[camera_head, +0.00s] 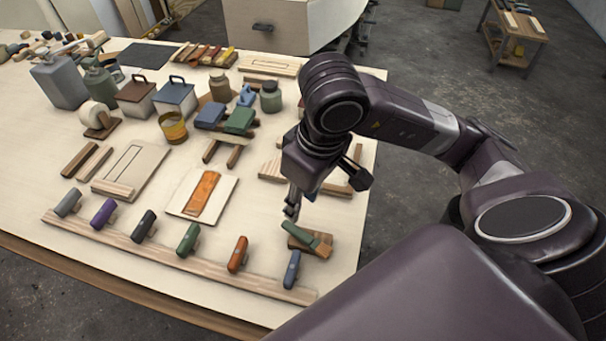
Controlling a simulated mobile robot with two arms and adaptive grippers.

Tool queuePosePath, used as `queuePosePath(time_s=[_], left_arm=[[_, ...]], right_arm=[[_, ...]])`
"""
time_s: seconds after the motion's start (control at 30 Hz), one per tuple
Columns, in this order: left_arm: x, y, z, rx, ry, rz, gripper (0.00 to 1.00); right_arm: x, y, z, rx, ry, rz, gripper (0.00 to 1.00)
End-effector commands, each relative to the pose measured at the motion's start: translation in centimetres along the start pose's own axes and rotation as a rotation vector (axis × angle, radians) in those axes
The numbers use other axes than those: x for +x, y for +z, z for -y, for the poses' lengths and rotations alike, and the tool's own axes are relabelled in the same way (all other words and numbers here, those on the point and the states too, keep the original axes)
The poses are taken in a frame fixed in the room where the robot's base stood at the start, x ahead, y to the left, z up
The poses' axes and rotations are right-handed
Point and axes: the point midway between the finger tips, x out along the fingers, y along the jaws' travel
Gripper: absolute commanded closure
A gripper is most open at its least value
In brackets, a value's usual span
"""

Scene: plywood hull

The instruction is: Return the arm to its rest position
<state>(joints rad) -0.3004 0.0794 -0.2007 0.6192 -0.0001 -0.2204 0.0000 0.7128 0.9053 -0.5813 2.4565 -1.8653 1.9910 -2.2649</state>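My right arm reaches in from the right, and its gripper (322,190) hangs over the right part of the plywood workbench (225,268). Its two dark fingers stand apart with nothing seen between them, so it looks open and empty. The fingertips are just above and behind a wooden block with a green-topped piece (308,240), apparently not touching it. My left arm and gripper are not in view.
A wooden rail (165,255) with several coloured handles runs along the front edge. Boards, including one with an orange inlay (203,195), tins and jars (270,97) crowd the bench. Open floor (440,220) lies to the right. A small cart (515,45) stands far back.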

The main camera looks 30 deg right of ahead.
Motion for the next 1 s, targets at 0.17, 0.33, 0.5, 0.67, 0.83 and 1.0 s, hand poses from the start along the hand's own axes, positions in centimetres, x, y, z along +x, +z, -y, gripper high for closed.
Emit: queuePosePath(time_s=[0.17, 0.33, 0.5, 0.67, 0.83, 1.0], left_arm=[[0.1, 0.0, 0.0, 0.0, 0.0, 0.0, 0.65], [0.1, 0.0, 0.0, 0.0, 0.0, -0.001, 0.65], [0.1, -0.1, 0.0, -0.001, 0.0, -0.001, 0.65], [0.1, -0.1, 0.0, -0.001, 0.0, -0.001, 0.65], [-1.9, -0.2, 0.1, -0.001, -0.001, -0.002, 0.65], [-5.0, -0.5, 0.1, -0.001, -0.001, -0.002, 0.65]], right_arm=[[-0.6, 0.0, 0.0, 0.0, 0.0, -0.001, 0.67], [-0.6, 0.0, 0.0, 0.0, -0.001, -0.001, 0.67], [-0.6, 0.0, 0.0, -0.001, -0.001, -0.001, 0.67], [-0.6, 0.0, 0.0, -0.001, -0.001, -0.001, 0.67], [-2.6, -0.3, 0.0, 0.0, 0.0, -0.001, 0.67], [-5.6, -0.9, 0.0, 0.0, 0.0, -0.001, 0.67]])
